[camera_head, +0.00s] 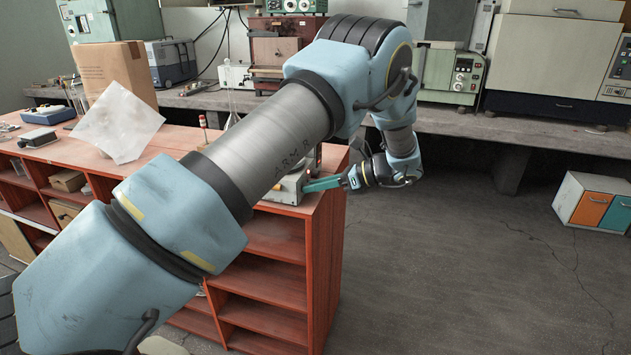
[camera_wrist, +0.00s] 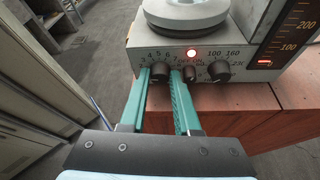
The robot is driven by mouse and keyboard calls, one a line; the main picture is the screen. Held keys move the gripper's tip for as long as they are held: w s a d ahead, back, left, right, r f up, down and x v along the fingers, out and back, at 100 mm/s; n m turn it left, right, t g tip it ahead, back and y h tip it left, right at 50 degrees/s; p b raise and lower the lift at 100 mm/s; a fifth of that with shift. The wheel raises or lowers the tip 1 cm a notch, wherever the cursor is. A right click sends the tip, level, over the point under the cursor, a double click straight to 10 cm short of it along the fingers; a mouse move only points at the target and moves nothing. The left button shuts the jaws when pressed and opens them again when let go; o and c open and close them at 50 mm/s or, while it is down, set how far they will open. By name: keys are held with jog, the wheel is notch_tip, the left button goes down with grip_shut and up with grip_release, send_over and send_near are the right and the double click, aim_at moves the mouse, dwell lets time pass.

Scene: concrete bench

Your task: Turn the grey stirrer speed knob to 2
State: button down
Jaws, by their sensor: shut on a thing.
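The stirrer (camera_wrist: 135,58) is a pale box with a round light-grey top plate (camera_wrist: 188,12); in the head view its front corner (camera_head: 287,190) shows beside my gripper, the rest behind my arm. The stirrer speed knob (camera_wrist: 159,76) is dark grey, at the left of the front panel, under an arc of printed numbers of which 3 to 7 show. My gripper (camera_wrist: 160,80) has its teal fingers on either side of this knob and is shut on it. It also shows in the head view (camera_head: 325,184). The knob's pointer cannot be made out.
Right of the held knob are a small dark control (camera_wrist: 192,71), a second knob (camera_wrist: 222,71) with a temperature scale, and a lit red lamp (camera_wrist: 192,53). The stirrer sits near the end of the red shelf unit (camera_head: 325,215).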

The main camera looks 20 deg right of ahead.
jog(key=shift+m, duration=0.4)
jog(key=shift+g, duration=0.3)
jog(key=c, duration=0.6)
grip_release()
